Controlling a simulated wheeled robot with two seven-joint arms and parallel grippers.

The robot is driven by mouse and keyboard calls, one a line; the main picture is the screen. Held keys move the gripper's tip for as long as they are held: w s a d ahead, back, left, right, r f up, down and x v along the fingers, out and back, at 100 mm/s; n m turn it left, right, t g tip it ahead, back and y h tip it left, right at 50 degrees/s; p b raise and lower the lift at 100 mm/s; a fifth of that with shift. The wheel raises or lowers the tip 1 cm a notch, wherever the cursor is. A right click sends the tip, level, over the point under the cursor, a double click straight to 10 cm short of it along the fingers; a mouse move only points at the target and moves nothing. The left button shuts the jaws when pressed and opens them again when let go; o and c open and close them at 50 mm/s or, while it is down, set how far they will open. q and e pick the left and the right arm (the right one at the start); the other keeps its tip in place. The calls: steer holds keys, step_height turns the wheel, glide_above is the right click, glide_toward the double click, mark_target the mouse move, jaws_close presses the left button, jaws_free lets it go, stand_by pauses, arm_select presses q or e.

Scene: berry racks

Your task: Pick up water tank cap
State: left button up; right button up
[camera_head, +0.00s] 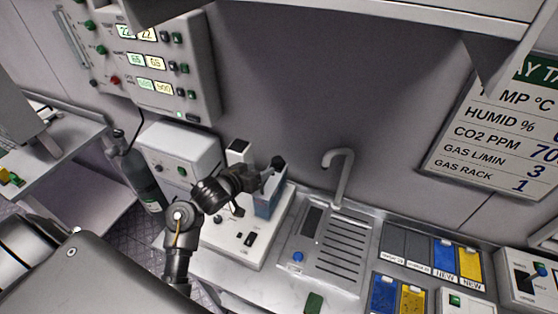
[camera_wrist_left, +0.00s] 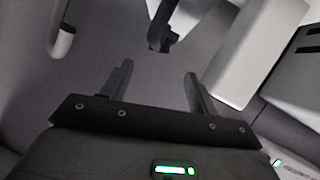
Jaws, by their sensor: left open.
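My left gripper (camera_head: 268,175) is above the clear blue-tinted water tank (camera_head: 268,206), which stands on a white machine on the counter. In the left wrist view its two fingers (camera_wrist_left: 160,85) are spread apart with nothing between them. A small dark part (camera_wrist_left: 160,35) lies beyond the fingertips in that view; I cannot tell whether it is the water tank cap. In the head view my gripper and wrist cover part of the tank's top, and I cannot make out the cap clearly. My right gripper is not seen.
A sink (camera_head: 325,250) with a grey tap (camera_head: 341,175) is right of the tank; a round blue piece (camera_head: 297,257) lies in it. A white box (camera_head: 180,150) stands behind on the left. Blue and yellow packs (camera_head: 445,260) are at the right.

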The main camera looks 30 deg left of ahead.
mark_target(275, 160)
arm_select(q)
steer(key=x, duration=0.4)
steer(key=shift+w+f, duration=0.1)
steer(key=shift+w+p, duration=0.15)
steer(key=shift+p, duration=0.2)
steer(key=p+x, duration=0.1)
steer(key=x, duration=0.3)
steer(key=shift+w+d+p, duration=0.1)
steer(key=shift+w+p, duration=0.05)
steer(key=shift+p, duration=0.15)
steer(key=shift+w, duration=0.2)
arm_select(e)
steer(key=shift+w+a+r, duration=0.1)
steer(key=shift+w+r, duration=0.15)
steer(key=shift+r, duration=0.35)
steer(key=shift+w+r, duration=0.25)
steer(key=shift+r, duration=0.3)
arm_select(q)
steer(key=shift+c, duration=0.3)
steer(key=c, duration=1.1)
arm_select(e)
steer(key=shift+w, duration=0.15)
